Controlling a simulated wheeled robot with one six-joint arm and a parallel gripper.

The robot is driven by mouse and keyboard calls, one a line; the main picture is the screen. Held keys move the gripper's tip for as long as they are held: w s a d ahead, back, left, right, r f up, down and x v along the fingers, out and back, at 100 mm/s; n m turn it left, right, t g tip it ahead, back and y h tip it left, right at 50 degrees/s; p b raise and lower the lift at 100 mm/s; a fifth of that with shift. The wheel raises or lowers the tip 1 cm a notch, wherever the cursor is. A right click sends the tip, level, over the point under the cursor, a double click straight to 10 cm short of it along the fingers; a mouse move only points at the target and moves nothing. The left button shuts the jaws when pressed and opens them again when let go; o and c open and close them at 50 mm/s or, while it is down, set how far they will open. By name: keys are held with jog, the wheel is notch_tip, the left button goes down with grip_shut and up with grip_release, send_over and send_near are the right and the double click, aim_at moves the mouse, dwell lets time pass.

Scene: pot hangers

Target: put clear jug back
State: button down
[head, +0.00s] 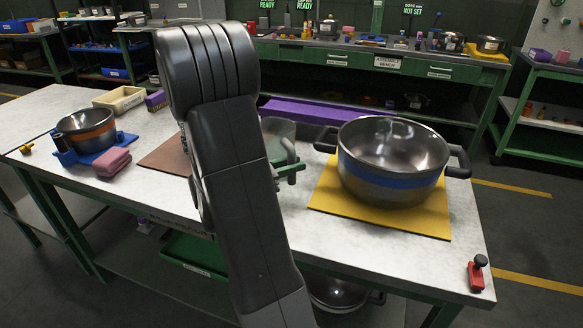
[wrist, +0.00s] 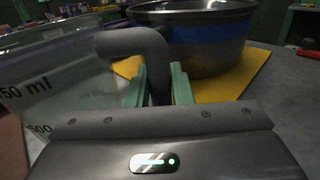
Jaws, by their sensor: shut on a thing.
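The clear jug (head: 279,134) shows partly behind my arm in the head view, to the left of the large pot. In the wrist view the jug (wrist: 55,85) fills the left side, with volume marks on its wall. My gripper (wrist: 159,88) is shut on the jug's grey handle (wrist: 140,42), its green fingers on either side. In the head view the green fingers (head: 289,170) show at the handle, just right of my arm. The jug's base is hidden, so I cannot tell whether it touches the table.
A large steel pot (head: 391,170) with a blue band stands on a yellow mat (head: 425,222) close right of the jug. A brown mat (head: 166,158) lies left of my arm. A smaller pot (head: 86,130), pink cloth (head: 112,162) and cream tray (head: 119,100) are further left. A red clamp (head: 476,274) is at the right corner.

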jog(key=shift+f, duration=0.15)
jog(key=c, duration=1.3)
grip_release()
jog(key=shift+r, duration=0.25)
jog(key=p+v, duration=0.1)
jog(key=v, duration=1.1)
